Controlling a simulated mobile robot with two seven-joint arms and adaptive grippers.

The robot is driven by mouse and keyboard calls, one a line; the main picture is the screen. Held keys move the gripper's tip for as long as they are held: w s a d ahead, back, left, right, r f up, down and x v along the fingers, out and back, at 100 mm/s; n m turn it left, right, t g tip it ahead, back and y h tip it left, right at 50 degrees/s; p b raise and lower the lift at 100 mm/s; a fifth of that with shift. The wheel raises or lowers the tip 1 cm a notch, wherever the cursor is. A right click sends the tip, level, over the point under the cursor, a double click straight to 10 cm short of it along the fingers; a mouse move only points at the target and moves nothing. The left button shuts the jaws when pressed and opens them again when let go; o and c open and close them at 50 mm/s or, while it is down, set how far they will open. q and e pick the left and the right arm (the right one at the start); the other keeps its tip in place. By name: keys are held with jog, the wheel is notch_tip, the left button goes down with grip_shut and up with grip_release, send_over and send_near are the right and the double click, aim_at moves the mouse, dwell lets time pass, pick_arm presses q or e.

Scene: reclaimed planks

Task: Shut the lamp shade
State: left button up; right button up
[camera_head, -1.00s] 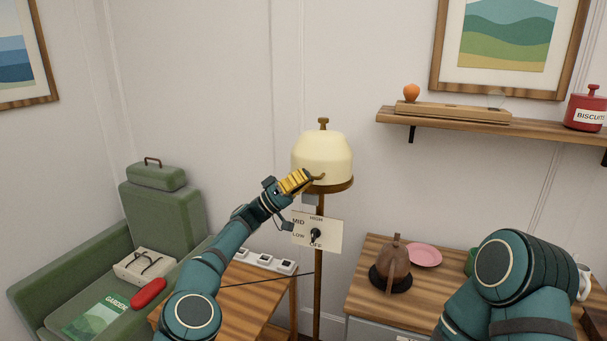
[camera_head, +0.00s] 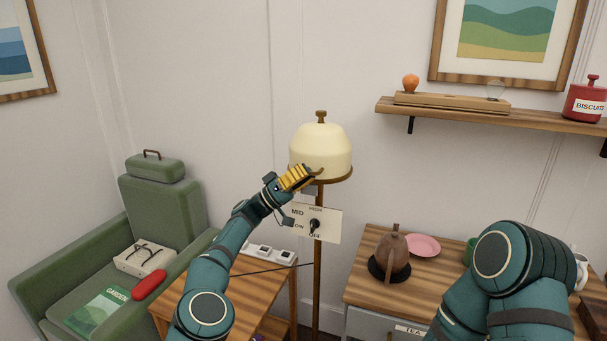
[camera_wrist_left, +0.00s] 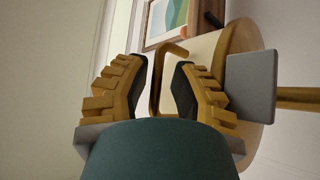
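The lamp shade (camera_head: 318,148) is a cream dome with a brass rim and a knob on top, on a thin brass pole in the middle of the head view. It also shows in the left wrist view (camera_wrist_left: 203,47). A bent brass handle (camera_wrist_left: 157,82) sticks out from the rim. My left gripper (camera_head: 308,173) is at the shade's lower left edge. In the left wrist view its fingers are apart, with the handle between them and gaps visible on both sides. I cannot tell whether the shade sits fully on its rim. My right gripper is out of view.
A dial plate (camera_head: 314,223) hangs on the pole just below my left gripper. A small table (camera_head: 233,290) with switches stands below. A green armchair (camera_head: 175,215) is left, a cabinet with a brown pot (camera_head: 394,255) right, and a wall shelf (camera_head: 480,112) upper right.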

pick_arm(q)
jog(key=shift+a, duration=0.15)
jog(key=v, duration=1.1)
jog(key=shift+a+f, duration=0.25)
jog(key=shift+f, duration=0.05)
jog(key=shift+s, duration=0.1)
